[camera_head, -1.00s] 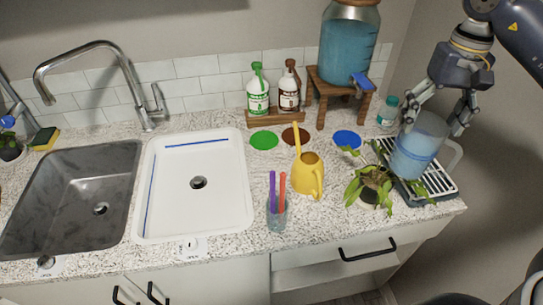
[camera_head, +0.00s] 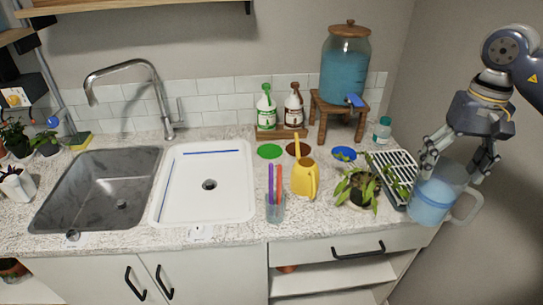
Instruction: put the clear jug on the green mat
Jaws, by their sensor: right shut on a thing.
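The clear jug (camera_head: 433,198) holds blue liquid and has a handle on its right side. My right gripper (camera_head: 456,168) is shut on the jug near its rim. The jug hangs in front of the counter's right end, by the drying rack, and looks slightly tilted. The green mat (camera_head: 270,151) is a small round disc on the counter, in front of the green-labelled bottle, and it is bare. The jug is well to the right of it. My left gripper is not in view.
A brown mat (camera_head: 298,149) and a blue mat (camera_head: 343,154) lie right of the green one. A yellow watering can (camera_head: 304,179), a potted plant (camera_head: 359,188) and a cup with sticks (camera_head: 275,208) stand in front. A drying rack (camera_head: 396,172) and a water dispenser (camera_head: 345,70) are nearby.

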